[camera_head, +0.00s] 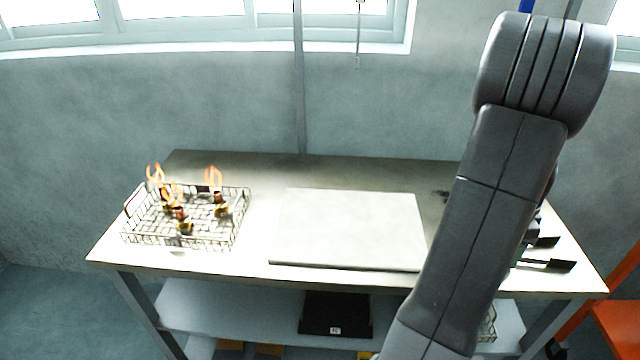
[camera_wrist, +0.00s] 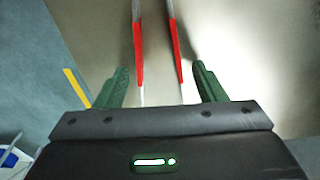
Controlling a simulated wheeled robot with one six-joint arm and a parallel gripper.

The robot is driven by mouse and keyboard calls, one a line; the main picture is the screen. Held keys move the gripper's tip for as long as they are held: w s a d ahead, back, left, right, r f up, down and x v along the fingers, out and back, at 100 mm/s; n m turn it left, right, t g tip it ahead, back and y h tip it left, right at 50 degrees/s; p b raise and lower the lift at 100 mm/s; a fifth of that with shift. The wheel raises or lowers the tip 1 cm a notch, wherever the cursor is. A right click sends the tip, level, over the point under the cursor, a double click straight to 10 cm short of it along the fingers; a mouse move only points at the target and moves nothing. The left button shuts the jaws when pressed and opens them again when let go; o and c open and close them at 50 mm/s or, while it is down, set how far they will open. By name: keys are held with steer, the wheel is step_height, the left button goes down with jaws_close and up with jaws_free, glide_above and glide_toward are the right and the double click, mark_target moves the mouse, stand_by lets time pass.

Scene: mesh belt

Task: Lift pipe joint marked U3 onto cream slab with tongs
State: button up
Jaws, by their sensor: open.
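In the wrist view, my gripper (camera_wrist: 160,67) is open, with one green finger on each side of a pair of tongs. The tongs (camera_wrist: 138,55) have two red-sleeved arms that run up between the fingers, with gaps to both. In the head view my arm hides most of the gripper and tongs. Several brown and yellow pipe joints with orange loops, one of them a pipe joint (camera_head: 220,198) at the right, sit in a wire basket (camera_head: 240,222) on the table's left. Their marks are too small to read. The cream slab (camera_head: 345,230) lies bare mid-table.
The table (camera_head: 235,165) is clear behind the slab and between slab and basket. Dark flat pieces (camera_head: 548,264) show at its right end, partly behind my arm. A black box (camera_head: 335,312) stands on the lower shelf. An orange object (camera_head: 620,320) stands at far right.

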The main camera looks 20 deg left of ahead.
steer(key=shift+f, duration=0.15)
steer(key=c, duration=0.7)
step_height(320, 180, up, 12)
steer(key=p, duration=0.8)
steer(key=shift+p, duration=0.3)
steer(key=shift+f, duration=0.1)
